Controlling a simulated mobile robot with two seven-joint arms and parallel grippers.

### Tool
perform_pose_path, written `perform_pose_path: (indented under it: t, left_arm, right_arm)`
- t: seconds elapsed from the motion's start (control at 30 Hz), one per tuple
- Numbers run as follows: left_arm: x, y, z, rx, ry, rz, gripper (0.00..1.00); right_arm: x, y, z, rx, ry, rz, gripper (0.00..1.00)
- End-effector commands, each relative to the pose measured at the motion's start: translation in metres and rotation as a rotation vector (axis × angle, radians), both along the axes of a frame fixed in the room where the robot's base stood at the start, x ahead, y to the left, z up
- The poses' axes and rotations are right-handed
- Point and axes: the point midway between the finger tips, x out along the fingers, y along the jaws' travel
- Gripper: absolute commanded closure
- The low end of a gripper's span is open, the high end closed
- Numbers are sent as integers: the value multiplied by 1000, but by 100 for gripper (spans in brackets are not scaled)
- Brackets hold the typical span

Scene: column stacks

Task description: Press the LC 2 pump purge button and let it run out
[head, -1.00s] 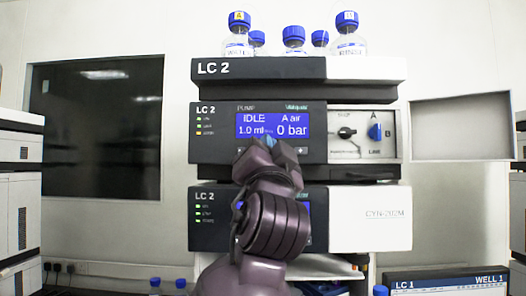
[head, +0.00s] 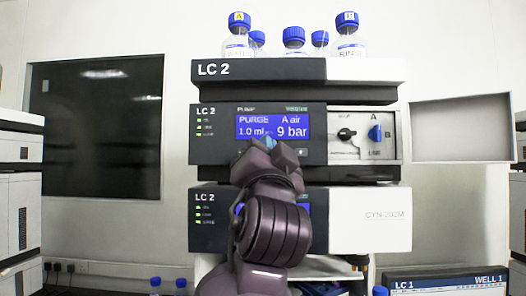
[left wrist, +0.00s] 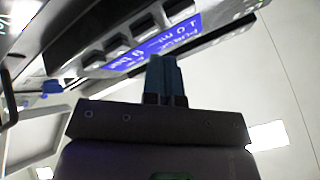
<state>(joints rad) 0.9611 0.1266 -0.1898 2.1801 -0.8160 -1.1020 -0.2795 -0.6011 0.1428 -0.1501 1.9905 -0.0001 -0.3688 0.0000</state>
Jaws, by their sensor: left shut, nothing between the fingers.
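The LC 2 pump module (head: 215,150) sits in the middle of the stack. Its blue display (head: 273,126) reads PURGE, 1.0 ml, A air, 9 bar. In the left wrist view the display (left wrist: 150,47) shows close up, with a row of dark buttons (left wrist: 119,43) along its edge. My left gripper (head: 268,143) is shut and empty, its fingertips just in front of the panel below the display. The arm hides part of the button row in the head view. My right gripper is not in view.
Several blue-capped bottles (head: 294,40) stand on top of the stack. A valve panel with a black knob (head: 346,134) and a blue knob (head: 375,132) is right of the display. A second LC 2 module (head: 370,216) lies below. An LC 1 unit (head: 445,281) stands at lower right.

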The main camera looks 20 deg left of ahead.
Motion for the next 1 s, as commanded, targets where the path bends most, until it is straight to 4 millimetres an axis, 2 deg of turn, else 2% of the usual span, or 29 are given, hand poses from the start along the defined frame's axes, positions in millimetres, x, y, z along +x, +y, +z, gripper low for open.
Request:
perform_pose_path:
  t: [0.33,1.0]
  left_arm:
    - [-3,-1,0,0,-1,-1,100]
    - [-48,-14,0,0,0,-2,100]
  right_arm:
    - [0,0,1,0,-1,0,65]
    - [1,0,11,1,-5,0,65]
